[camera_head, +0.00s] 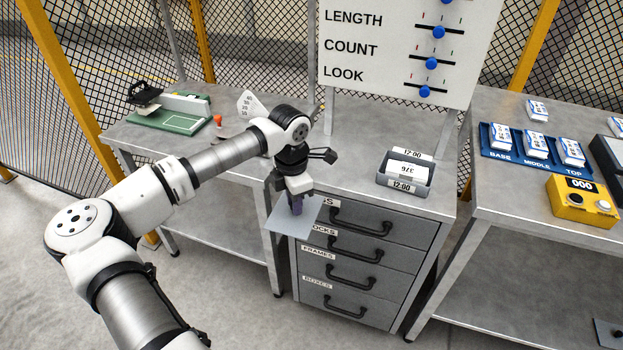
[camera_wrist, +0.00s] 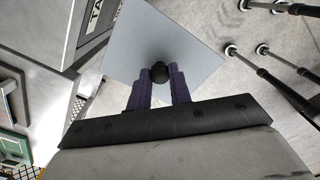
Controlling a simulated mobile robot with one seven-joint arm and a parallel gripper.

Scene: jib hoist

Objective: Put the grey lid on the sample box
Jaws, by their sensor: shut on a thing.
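The grey lid is a flat square plate (camera_head: 283,222) with a dark round knob, which shows in the wrist view (camera_wrist: 158,71). My gripper (camera_head: 297,204) is shut on the knob, its two purple fingers on either side of it in the wrist view (camera_wrist: 160,85). The lid hangs in the air in front of the drawer cabinet, apart from any surface.
The drawer cabinet (camera_head: 372,255) has several black handles sticking out. A white slider board (camera_head: 392,50) stands behind its top. A green device (camera_head: 172,115) is on the left bench. A blue tray (camera_head: 553,158) and a yellow counter (camera_head: 582,200) are on the right bench.

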